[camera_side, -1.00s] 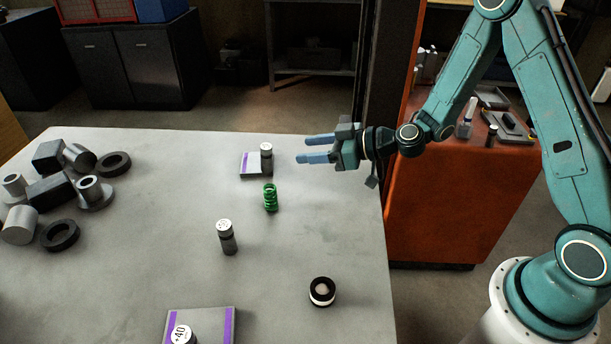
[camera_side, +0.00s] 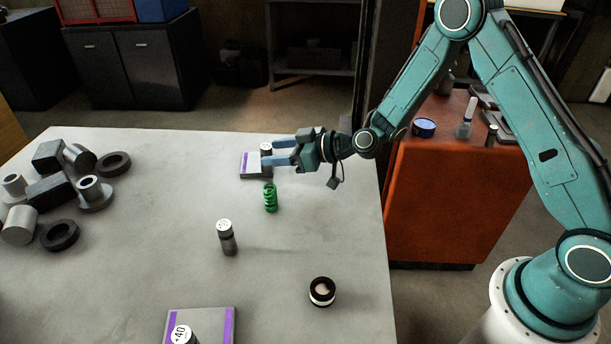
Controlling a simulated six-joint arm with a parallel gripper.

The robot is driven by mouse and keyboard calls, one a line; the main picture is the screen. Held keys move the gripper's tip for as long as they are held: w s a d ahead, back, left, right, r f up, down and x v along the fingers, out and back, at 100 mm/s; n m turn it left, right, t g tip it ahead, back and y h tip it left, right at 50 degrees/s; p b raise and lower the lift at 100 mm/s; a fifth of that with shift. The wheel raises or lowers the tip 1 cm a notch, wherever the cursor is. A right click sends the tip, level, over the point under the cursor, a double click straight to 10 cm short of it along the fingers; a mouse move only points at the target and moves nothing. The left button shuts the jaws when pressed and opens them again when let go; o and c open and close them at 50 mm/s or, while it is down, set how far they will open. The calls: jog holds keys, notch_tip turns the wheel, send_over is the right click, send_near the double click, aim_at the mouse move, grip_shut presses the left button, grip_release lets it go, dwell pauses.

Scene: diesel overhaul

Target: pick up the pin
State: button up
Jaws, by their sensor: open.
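My gripper (camera_side: 269,152) is open at the back of the grey table, its two blue-grey fingers pointing left. A small dark pin-like cylinder with a pale dotted top (camera_side: 266,146) stands upright on a grey plate with purple stripes (camera_side: 249,169). The fingertips overlap this cylinder in the picture and hide part of it; I cannot tell if they touch it or reach around it. A similar upright dark cylinder with a pale dotted top (camera_side: 227,238) stands alone on the table, nearer the camera. Which one is the pin is not clear from the picture.
A green spring (camera_side: 270,198) stands just in front of the back plate. A black-and-white ring part (camera_side: 322,292) is at front right. Another striped plate (camera_side: 202,322) holds a cylinder marked 40 (camera_side: 182,335).

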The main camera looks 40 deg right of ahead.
aim_at(261, 169)
jog(key=shift+w+a, duration=0.1)
jog(key=shift+x, duration=2.55)
jog(key=shift+c, duration=0.2)
grip_shut()
